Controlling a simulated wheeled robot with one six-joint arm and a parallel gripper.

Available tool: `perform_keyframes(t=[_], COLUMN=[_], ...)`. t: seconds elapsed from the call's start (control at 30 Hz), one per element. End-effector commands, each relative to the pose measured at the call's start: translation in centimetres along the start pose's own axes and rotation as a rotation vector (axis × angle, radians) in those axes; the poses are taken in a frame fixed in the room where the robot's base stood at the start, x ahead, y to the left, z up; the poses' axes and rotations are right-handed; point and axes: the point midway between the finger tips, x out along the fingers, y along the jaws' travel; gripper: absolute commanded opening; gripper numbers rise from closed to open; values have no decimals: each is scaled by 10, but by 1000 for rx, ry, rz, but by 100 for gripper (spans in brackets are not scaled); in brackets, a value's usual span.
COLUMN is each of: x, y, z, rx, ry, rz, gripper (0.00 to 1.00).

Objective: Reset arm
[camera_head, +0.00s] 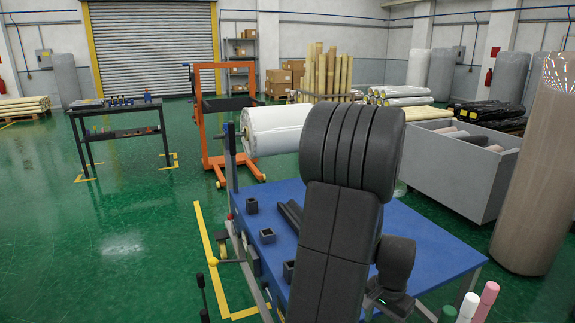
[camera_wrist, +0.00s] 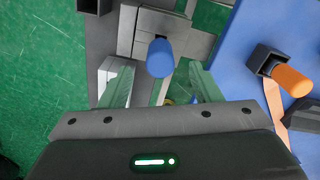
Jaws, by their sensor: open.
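My gripper (camera_wrist: 163,84) shows in the wrist view with its two greenish fingers spread apart. A blue rounded handle (camera_wrist: 160,58) appears in the gap between the fingers, with space on both sides. I cannot tell how far below the fingertips it is. Nothing is held. In the head view my dark arm rises in the middle over the blue table (camera_head: 425,242); the fingers cannot be made out there.
An orange handle (camera_wrist: 291,79) stands in a black square holder to the right. A white wrapped roll (camera_head: 275,128) lies behind my arm. A grey bin (camera_head: 450,172) and a tall brown roll (camera_head: 535,170) stand at right. Green floor at left is open.

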Motion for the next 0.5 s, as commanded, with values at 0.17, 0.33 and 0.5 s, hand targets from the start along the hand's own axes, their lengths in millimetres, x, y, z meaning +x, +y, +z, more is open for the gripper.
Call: perform_keyframes(t=[0.17, 0.33, 0.5], x=[34, 58, 62], y=[0, 0, 0], z=[1, 1, 0], rx=[0, 0, 0], ry=[-3, -3, 0], rz=[1, 1, 0], gripper=[57, 57, 57])
